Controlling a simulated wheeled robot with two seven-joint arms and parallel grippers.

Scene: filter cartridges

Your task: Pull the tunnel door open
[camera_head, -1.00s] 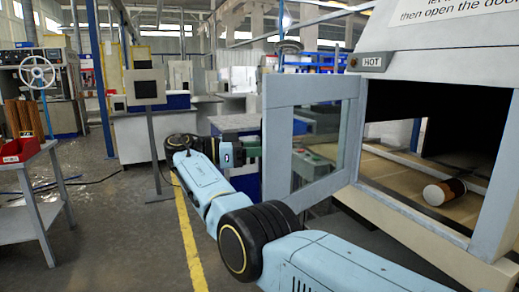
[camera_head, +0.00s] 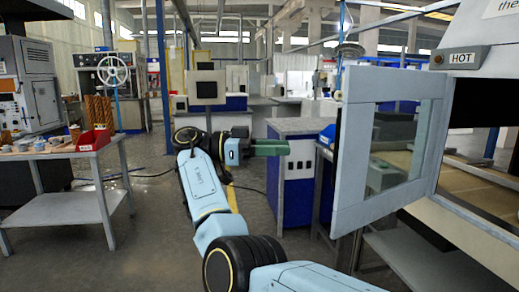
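The tunnel door (camera_head: 354,150), a pale grey frame with a glass pane, stands swung outward from the tunnel (camera_head: 455,235) at the right. The tunnel's opening shows beyond the hinge side, with a tan belt (camera_head: 488,192) inside. My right gripper (camera_head: 278,147), with green fingers, is left of the door's free edge, with a visible gap between them in the picture. I see the fingers side-on and nothing shows held in them; whether they are parted is unclear. My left gripper is out of view.
A grey table (camera_head: 60,212) with a red bin (camera_head: 94,140) and small parts stands at the left. A blue-and-white cabinet (camera_head: 300,185) is behind my gripper. Floor is clear between table and arm.

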